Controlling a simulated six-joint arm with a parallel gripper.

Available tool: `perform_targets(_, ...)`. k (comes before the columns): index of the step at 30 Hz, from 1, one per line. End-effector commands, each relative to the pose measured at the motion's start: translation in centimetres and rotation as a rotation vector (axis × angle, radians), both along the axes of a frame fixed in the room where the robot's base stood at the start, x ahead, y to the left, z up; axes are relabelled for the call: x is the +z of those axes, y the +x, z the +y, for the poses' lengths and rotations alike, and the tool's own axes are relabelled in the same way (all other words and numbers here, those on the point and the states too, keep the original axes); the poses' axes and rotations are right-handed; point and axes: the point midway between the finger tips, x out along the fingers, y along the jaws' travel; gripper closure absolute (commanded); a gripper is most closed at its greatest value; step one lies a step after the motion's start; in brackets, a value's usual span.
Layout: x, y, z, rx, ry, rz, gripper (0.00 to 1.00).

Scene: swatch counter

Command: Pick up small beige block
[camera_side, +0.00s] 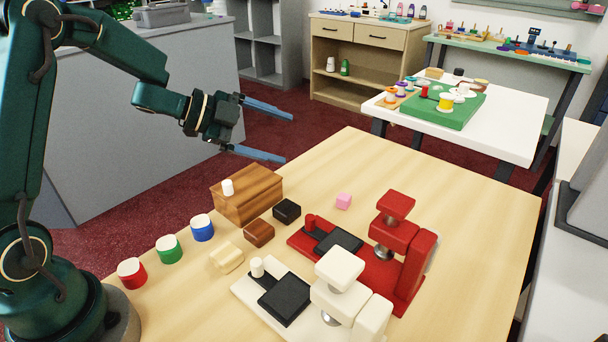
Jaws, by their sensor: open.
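The small beige block (227,257) lies on the light wood table, close in colour to the tabletop. It is left of the white machine and below the brown block. My gripper (285,138) is open and empty, its two blue fingers spread and pointing right. It is held in the air above the far left part of the table, well apart from the beige block. Nothing covers the beige block.
A wooden box (262,194) bears a white cylinder (227,187). Red (131,273), green (169,249) and blue (202,228) cylinders stand left. White (336,290) and red (413,265) machines stand right.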

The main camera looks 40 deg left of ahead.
Motion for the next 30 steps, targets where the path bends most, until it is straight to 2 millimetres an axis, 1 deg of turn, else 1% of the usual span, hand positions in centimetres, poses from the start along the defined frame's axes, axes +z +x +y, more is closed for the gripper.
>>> perform_targets(1,-2.2,-1.3,-0.2,-0.101,-0.025,0.057,0.10)
perform_targets(2,-3.3,-2.3,-0.5,-0.169,-0.041,0.091,0.10)
perform_targets(3,-4.7,-3.9,-0.7,-0.258,-0.067,0.140,0.10)
perform_targets(5,-6.6,-6.7,-0.8,-0.388,-0.117,0.223,0.10)
perform_targets(6,-7.6,-8.7,-0.8,-0.470,-0.153,0.279,0.10)
perform_targets(9,-9.2,-13.3,-0.3,-0.635,-0.244,0.412,0.10)
perform_targets(12,-9.9,-16.6,0.5,-0.734,-0.322,0.514,0.10)
perform_targets(15,-11.2,-16.6,1.1,-0.643,-0.390,0.587,0.10)
perform_targets(20,-12.0,-16.7,1.3,-0.593,-0.437,0.637,0.10)
perform_targets(23,-12.3,-16.7,0.4,-0.590,-0.441,0.642,0.10)
perform_targets(30,-13.5,-16.7,-2.4,-0.591,-0.439,0.640,0.10)
